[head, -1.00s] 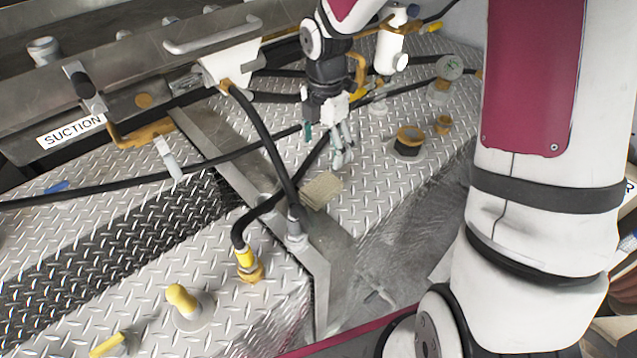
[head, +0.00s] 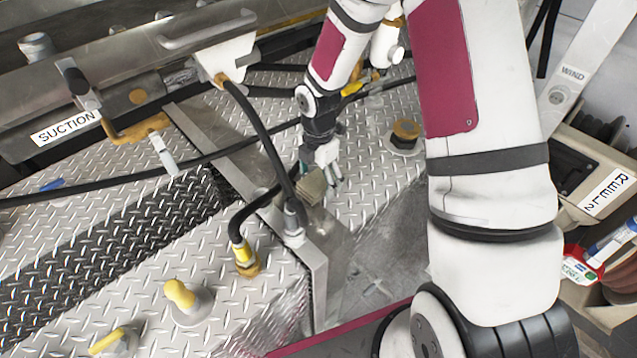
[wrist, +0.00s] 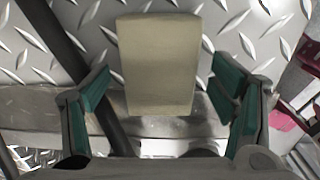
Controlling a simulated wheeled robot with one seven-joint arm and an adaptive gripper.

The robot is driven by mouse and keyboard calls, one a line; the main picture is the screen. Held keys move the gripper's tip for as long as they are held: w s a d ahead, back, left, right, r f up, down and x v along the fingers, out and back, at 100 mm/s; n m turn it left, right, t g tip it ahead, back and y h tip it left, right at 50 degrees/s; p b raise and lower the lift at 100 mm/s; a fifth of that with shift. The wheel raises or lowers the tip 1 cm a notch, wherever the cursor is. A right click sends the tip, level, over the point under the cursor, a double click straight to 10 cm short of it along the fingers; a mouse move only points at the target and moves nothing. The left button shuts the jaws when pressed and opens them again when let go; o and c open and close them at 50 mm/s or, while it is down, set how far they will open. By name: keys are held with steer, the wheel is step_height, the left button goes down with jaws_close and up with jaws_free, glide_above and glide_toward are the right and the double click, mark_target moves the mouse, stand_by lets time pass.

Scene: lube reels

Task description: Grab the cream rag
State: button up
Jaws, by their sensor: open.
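The cream rag (head: 312,187) is a small folded block lying on the metal deck at the edge of the raised frame bar, beside a black hose. In the wrist view the rag (wrist: 158,62) is upper centre, between and slightly beyond my two green-padded fingers. My gripper (head: 325,182) is low over the rag, pointing down. In the wrist view my gripper (wrist: 165,112) is open, with one finger on each side of the rag and a gap on both sides. Whether the fingertips reach down to the deck cannot be told.
A black hose (head: 262,135) curves down to a fitting (head: 294,225) close left of the rag. A brown-capped fitting (head: 405,135) stands to the right. A yellow-capped knob (head: 180,294) is at lower left. Diamond-plate deck (head: 365,170) is bare right of my gripper.

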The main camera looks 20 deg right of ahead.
steer(key=shift+f, duration=0.1)
steer(key=shift+c, duration=0.3)
steer(key=c, duration=1.1)
